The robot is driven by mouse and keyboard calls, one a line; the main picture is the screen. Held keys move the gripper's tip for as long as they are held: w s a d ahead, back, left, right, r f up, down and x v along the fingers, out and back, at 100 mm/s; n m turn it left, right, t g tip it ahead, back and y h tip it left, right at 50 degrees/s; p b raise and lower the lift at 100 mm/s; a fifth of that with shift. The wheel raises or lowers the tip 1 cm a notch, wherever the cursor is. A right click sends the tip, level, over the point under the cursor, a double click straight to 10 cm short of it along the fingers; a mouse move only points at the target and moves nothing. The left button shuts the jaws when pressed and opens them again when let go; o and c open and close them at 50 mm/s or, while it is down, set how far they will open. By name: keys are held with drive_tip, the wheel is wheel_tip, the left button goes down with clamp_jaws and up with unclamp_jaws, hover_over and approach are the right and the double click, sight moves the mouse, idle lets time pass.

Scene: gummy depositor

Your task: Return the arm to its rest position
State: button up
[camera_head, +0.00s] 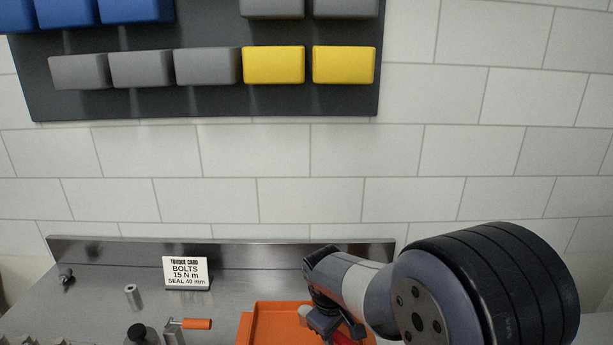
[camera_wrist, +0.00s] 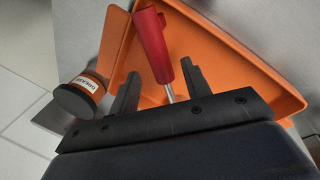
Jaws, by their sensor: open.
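My arm (camera_head: 362,290) reaches in from the right and bends down over an orange tray (camera_head: 262,318) at the front of the steel bench. My gripper (camera_wrist: 160,68) points into the tray (camera_wrist: 240,62) in the wrist view, its two dark fingers apart. A red-handled tool (camera_wrist: 151,40) with a thin metal shaft shows between the fingers in the picture. I see no finger pressed on it, and its shaft end is hidden behind the gripper body. A bit of red (camera_head: 341,339) also shows below my gripper in the head view.
A grease tin (camera_wrist: 82,95) stands beside the tray. A torque card (camera_head: 186,273), a metal cylinder (camera_head: 132,296) and an orange-handled tool (camera_head: 196,324) are on the bench, left of my arm. Bins (camera_head: 273,65) hang on the wall above.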

sight(339, 334)
drive_tip(key=x, duration=0.5)
drive_tip(key=shift+s, duration=0.1)
drive_tip(key=shift+a+r, duration=0.1)
drive_tip(key=shift+r, duration=1.4)
